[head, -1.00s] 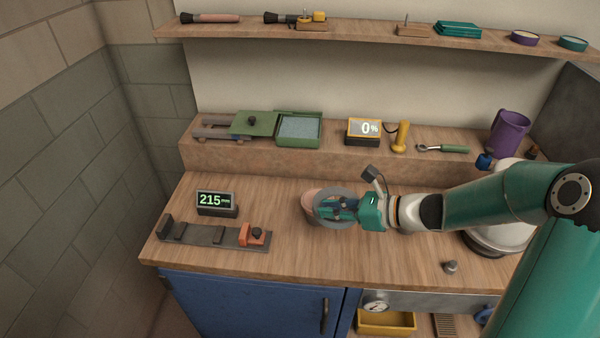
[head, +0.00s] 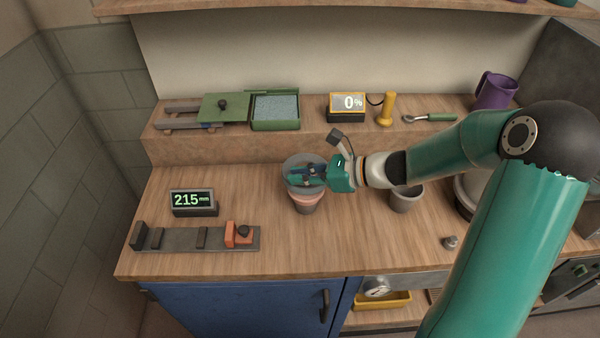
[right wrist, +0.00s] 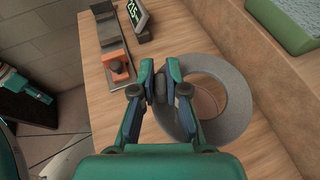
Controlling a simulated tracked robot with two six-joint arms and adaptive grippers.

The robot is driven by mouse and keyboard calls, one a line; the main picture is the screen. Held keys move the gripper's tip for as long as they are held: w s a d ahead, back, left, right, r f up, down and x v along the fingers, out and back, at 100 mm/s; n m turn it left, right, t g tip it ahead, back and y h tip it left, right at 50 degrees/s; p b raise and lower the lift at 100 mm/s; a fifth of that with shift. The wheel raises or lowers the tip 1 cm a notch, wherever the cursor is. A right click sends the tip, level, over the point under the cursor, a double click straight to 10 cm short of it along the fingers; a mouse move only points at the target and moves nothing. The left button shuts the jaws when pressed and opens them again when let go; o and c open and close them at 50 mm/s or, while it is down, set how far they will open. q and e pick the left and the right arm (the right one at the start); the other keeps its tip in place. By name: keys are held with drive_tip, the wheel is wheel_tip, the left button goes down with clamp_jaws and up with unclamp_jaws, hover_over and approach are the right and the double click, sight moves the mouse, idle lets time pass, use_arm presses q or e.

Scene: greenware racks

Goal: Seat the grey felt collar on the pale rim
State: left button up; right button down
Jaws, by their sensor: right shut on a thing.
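The grey felt collar (head: 290,177) is a wide flat ring, held in my right gripper (head: 312,175) over a pinkish clay pot (head: 306,204) on the bench. The collar overlaps the pot's top in the head view, so the rim is mostly hidden. I cannot tell whether they touch. In the right wrist view, the gripper (right wrist: 160,82) is shut on the near left side of the collar (right wrist: 238,98). The pot's brown inside (right wrist: 207,98) shows through the ring's opening, off-centre.
A grey cup (head: 405,199) stands right of the pot, under my arm. A display (head: 194,201) reading 215 mm and a dark rail with an orange block (head: 238,234) lie to the left. A raised ledge behind holds a green tray (head: 275,126).

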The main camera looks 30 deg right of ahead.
drive_tip(key=shift+s+f+b, duration=0.1)
drive_tip(key=shift+f+b, duration=2.05)
drive_tip(key=shift+f, duration=0.45)
drive_tip(key=c, duration=1.1)
unclamp_jaws()
drive_tip(key=v, duration=1.2)
